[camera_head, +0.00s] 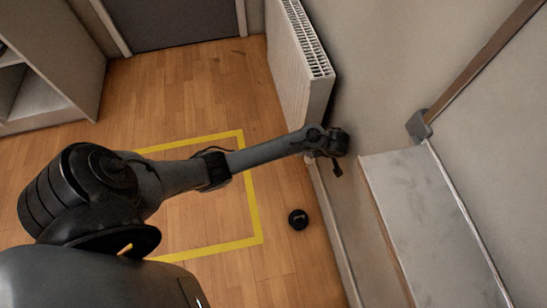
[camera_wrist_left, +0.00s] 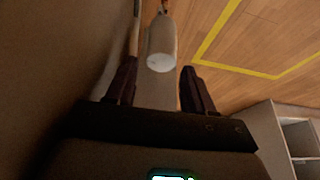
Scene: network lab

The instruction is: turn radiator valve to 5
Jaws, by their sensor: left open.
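The radiator (camera_head: 298,62) is white and ribbed, fixed along the wall at the top centre of the head view. The radiator valve (camera_wrist_left: 160,48) is a pale cylindrical knob with a round end face in the left wrist view. Any marks on the face are too small to read. My right gripper is not in view.
A grey-topped ledge (camera_head: 422,215) runs along the wall at right. A small round black object (camera_head: 298,219) lies on the wooden floor beside yellow floor tape (camera_head: 250,190). A shelf unit (camera_head: 50,60) stands at the far left. The taped floor area looks clear.

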